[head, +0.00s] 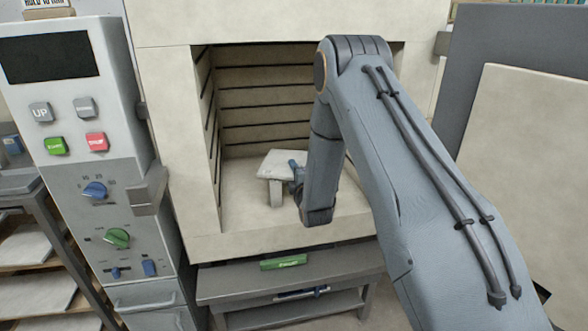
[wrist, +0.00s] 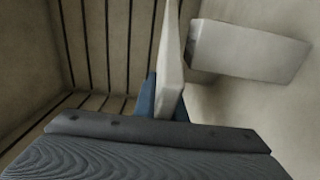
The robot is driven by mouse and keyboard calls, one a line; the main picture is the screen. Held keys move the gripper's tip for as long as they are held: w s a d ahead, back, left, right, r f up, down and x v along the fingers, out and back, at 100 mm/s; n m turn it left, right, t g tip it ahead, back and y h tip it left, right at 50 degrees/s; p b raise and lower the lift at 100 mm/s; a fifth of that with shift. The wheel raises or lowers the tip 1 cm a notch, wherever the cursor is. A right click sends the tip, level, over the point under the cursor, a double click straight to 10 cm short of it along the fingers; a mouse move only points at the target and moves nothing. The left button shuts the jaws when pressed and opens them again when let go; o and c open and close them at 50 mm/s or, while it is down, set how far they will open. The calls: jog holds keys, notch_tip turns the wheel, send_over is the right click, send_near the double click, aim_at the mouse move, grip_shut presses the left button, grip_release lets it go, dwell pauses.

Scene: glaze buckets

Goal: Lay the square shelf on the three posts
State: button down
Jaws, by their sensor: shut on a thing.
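The square shelf (head: 279,163) is a pale, thin slab inside the open kiln, lying about level above the kiln floor. My gripper (head: 296,172) is shut on its right edge, with blue fingers. In the wrist view the shelf (wrist: 171,65) shows edge-on between the blue fingers. One pale post (head: 276,193) stands under the shelf; in the wrist view a post (wrist: 250,50) is close beside the shelf's underside. I cannot tell whether they touch. The other posts are hidden behind the shelf or my arm.
The kiln's front frame (head: 163,120) and grooved inner walls (head: 265,98) surround the shelf closely. A control panel (head: 75,140) stands at left, the open door (head: 520,150) at right. A grey stand (head: 290,282) is below the opening. Bare kiln floor (head: 240,205) shows in front.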

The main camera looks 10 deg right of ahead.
jog(key=shift+f+b, duration=0.35)
jog(key=shift+f, duration=0.05)
